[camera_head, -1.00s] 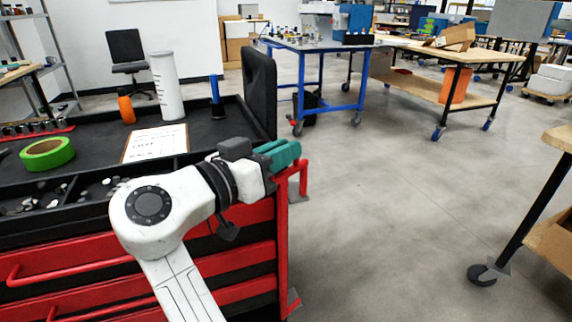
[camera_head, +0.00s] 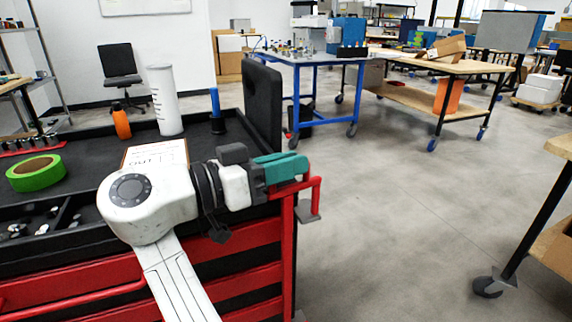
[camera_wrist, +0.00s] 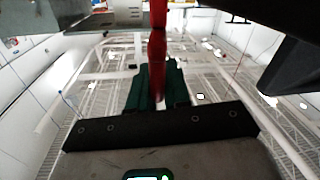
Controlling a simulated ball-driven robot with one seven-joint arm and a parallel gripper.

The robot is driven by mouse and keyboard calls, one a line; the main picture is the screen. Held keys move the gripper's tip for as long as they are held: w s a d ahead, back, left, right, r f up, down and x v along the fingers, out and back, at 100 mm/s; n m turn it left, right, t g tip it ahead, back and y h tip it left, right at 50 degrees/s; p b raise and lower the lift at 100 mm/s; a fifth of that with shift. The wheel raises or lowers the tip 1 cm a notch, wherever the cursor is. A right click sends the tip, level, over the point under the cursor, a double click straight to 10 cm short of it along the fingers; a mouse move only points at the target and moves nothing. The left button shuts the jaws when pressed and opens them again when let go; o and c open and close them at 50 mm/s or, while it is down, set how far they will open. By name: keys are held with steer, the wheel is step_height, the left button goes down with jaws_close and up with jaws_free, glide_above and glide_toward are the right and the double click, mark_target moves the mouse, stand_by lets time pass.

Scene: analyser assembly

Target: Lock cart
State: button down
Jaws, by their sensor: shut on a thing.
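The red tool cart (camera_head: 255,232) with a black top stands at the left in the head view. A red bar handle (camera_head: 318,192) sticks out from its right side. My gripper (camera_head: 290,166), with teal fingers, is at this handle, above the cart's right edge. In the wrist view the green fingers (camera_wrist: 157,88) are closed around a red bar (camera_wrist: 158,45). A grey lever-like piece (camera_head: 307,212) is below the handle. The cart's casters and any brake on them are not visible.
A green tape roll (camera_head: 36,173), an orange bottle (camera_head: 121,122), a white cylinder (camera_head: 165,100) and a clipboard (camera_head: 150,153) are on the cart. A blue table (camera_head: 310,58) and a wheeled workbench (camera_head: 440,62) stand behind. Open floor (camera_head: 400,200) lies right of the cart.

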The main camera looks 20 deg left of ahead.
steer(key=shift+a+f, duration=0.15)
steer(key=c, duration=1.4)
jaws_free()
steer(key=shift+o, duration=1.2)
steer(key=p+v, duration=0.2)
steer(key=v, duration=0.8)
steer(key=shift+s+a, duration=0.25)
steer(key=shift+s, duration=0.05)
